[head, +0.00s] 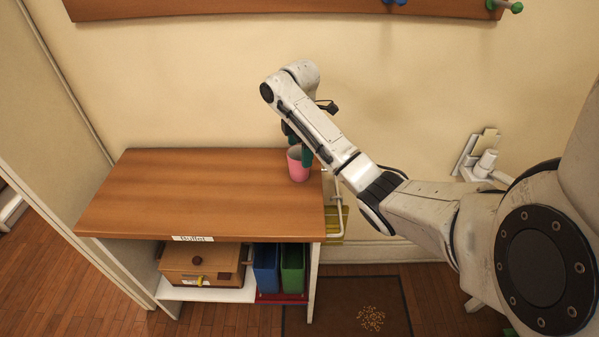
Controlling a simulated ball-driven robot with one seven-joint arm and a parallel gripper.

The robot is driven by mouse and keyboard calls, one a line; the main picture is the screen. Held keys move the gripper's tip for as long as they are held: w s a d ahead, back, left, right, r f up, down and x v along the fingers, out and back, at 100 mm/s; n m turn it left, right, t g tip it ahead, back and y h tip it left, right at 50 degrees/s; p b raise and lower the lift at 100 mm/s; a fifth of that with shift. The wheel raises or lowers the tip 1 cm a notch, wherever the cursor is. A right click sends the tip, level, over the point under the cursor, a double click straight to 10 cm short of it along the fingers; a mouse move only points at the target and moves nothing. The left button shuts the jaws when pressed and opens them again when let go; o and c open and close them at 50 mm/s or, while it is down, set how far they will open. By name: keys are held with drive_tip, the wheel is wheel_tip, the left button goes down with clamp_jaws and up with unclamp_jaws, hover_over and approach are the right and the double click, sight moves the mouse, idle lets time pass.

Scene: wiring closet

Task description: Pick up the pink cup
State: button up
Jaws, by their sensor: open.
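The pink cup (299,170) stands upright on the wooden top of the cabinet (190,195), near its right end. My arm reaches in from the right and bends down over the cup. My gripper (298,147) points down at the cup with its dark green fingers apart. The fingers overlap the cup's upper part and rim in this view. I cannot tell whether they are around the cup, inside it or touching it. The arm link hides part of the gripper.
The rest of the cabinet top is clear. Below it, a shelf holds a wooden box (203,263), a blue bin (266,268) and a green bin (292,268). The wall is close behind. A yellow item (335,224) hangs at the cabinet's right side. A dark mat (345,312) lies on the floor.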

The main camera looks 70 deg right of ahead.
drive_tip(key=shift+w+d+f, duration=0.1)
drive_tip(key=shift+d+f, duration=0.05)
drive_tip(key=shift+f, duration=3.15)
drive_tip(key=c, duration=1)
